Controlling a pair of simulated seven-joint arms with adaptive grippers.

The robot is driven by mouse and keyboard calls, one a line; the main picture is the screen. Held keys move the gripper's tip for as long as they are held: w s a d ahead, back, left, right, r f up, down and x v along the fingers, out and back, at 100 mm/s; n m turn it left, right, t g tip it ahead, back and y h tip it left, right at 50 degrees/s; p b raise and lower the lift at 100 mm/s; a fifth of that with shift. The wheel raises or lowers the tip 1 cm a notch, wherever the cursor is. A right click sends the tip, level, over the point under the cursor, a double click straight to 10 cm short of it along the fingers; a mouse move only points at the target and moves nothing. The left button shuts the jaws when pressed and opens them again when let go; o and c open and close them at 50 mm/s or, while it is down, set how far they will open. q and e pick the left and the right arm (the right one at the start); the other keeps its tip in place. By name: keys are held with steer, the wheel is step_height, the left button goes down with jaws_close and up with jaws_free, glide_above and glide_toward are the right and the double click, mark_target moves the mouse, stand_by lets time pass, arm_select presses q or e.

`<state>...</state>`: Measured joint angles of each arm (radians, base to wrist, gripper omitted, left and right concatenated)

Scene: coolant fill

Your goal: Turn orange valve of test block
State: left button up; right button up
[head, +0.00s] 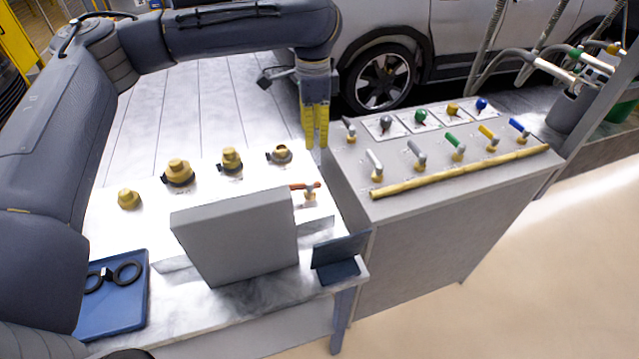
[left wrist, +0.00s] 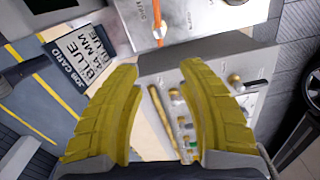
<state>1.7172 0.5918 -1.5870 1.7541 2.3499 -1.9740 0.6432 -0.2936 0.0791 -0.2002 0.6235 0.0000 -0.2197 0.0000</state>
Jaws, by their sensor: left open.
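The white test block (head: 235,185) sits on the bench with brass fittings along its top. Its orange valve lever (head: 304,187) is at the block's right end, on a brass stem, partly behind the grey box-like panel. In the left wrist view the orange lever (left wrist: 157,22) shows at the top edge, beyond the fingertips. My left gripper (head: 316,128) points down with yellow fingers, above and behind the lever and apart from it. In the left wrist view the fingers (left wrist: 158,75) are spread with nothing held between them. My right gripper is not in view.
A grey panel (head: 238,242) stands in front of the block. A card holder (head: 338,258) is at the bench's right corner; its job card (left wrist: 92,58) shows in the wrist view. A cabinet (head: 440,215) with several coloured valves stands right. A blue tray (head: 120,310) lies left.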

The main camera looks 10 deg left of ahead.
mark_target(315, 182)
arm_select(q)
step_height(315, 182, down, 14)
steer(key=shift+f, duration=1.2)
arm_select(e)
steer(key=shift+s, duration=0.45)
arm_select(q)
steer(key=shift+o, duration=0.2)
jaws_close()
